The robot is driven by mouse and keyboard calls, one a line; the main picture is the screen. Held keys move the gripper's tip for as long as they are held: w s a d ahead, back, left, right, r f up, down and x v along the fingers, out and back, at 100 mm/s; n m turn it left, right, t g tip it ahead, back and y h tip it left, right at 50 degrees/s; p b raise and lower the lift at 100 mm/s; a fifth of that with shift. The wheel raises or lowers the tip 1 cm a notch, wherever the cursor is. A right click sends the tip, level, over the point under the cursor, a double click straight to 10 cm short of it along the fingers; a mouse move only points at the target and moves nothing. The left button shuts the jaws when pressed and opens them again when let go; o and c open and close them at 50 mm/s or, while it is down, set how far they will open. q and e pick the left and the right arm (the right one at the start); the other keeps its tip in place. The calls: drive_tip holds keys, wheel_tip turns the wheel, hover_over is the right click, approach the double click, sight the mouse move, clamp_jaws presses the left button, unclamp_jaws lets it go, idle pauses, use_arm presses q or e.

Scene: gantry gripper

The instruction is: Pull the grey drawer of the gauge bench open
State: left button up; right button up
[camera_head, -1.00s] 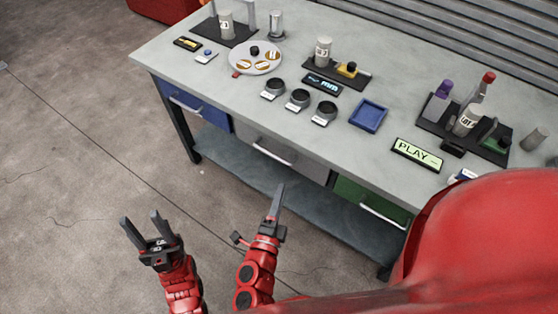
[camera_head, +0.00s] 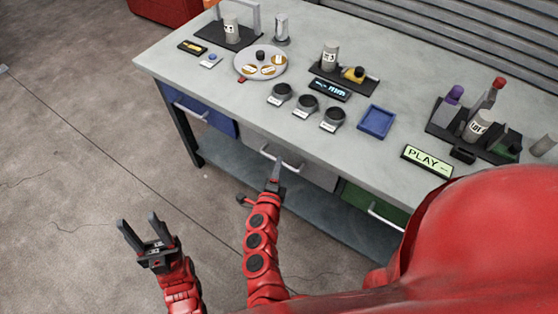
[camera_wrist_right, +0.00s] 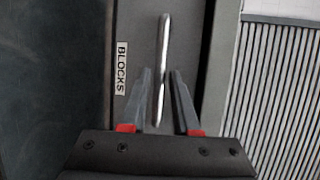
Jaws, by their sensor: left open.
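The grey drawer (camera_head: 315,172) is in the middle of the bench front, between the blue and green ones, and looks shut. Its pale bar handle (camera_head: 281,158) shows in the head view. In the right wrist view the handle (camera_wrist_right: 163,60) runs upright beside a label reading BLOCKS. My right gripper (camera_head: 275,167) is at the handle. In the right wrist view its two fingers (camera_wrist_right: 162,72) are apart, one on each side of the bar's lower part, with gaps visible. My left gripper (camera_head: 137,218) is open and empty, low at the left, away from the bench.
The blue drawer (camera_head: 195,108) is left of the grey one and the green drawer (camera_head: 368,205) right. A lower shelf (camera_head: 225,172) runs beneath. Floor at left is clear.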

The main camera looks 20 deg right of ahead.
drive_tip(key=shift+x, duration=1.25)
clamp_jaws()
drive_tip(key=shift+s, duration=0.1)
idle(0.4)
